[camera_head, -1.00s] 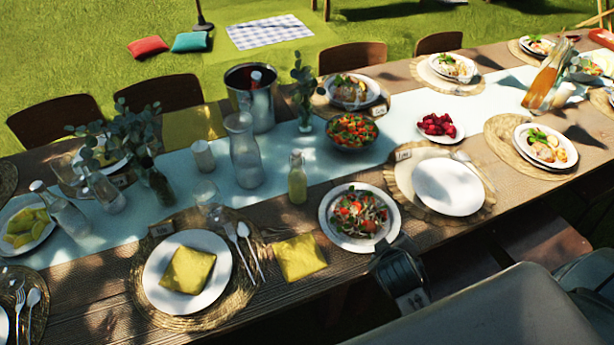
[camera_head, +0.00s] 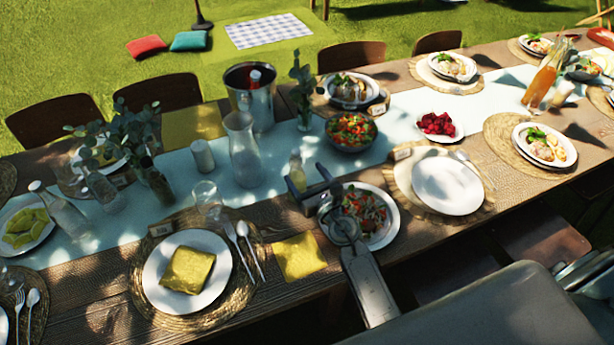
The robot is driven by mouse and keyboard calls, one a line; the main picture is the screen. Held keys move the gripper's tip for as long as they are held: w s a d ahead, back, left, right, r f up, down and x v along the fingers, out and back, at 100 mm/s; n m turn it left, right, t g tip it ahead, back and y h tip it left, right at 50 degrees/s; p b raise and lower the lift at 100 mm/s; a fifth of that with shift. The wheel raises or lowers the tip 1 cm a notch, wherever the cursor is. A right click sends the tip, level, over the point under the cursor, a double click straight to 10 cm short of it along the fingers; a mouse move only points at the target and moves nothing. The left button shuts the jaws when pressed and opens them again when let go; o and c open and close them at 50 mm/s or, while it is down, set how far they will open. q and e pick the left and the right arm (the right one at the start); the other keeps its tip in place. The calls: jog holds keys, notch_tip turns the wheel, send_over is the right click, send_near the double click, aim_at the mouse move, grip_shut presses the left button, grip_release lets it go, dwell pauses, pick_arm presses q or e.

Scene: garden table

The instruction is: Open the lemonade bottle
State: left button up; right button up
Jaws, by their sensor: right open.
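A small bottle of pale yellow liquid (camera_head: 297,170) with a narrow, light-coloured top stands upright on the light blue runner (camera_head: 278,174), near its front edge. My right gripper (camera_head: 304,173) reaches in from the front right with its jaws open. Its two dark fingers point toward the bottle, and one finger overlaps the bottle's lower part in the picture. I cannot tell whether they touch or whether the bottle is between the fingers. My left gripper is not in view.
A salad plate (camera_head: 381,236) lies partly under my right gripper in the picture. A glass carafe (camera_head: 242,155) stands left of the bottle, with a salad bowl (camera_head: 350,132) behind right. A yellow napkin (camera_head: 299,256) lies in front, and a drinking glass (camera_head: 206,196) stands to the left.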

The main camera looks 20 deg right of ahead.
aim_at(301, 189)
notch_tip(301, 189, down, 8)
jog(key=b, duration=0.7)
jog(key=shift+f, duration=0.25)
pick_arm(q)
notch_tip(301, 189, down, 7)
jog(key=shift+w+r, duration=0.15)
pick_arm(e)
jog(key=w, duration=0.5)
jog(key=w+a, duration=0.1)
jog(key=w, duration=0.1)
jog(key=shift+w+a+r, duration=0.1)
jog(key=shift+w+r, duration=0.1)
jog(key=shift+r, duration=0.1)
jog(key=c, duration=1.4)
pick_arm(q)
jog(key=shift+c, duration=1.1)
pick_arm(e)
jog(key=shift+c, duration=0.3)
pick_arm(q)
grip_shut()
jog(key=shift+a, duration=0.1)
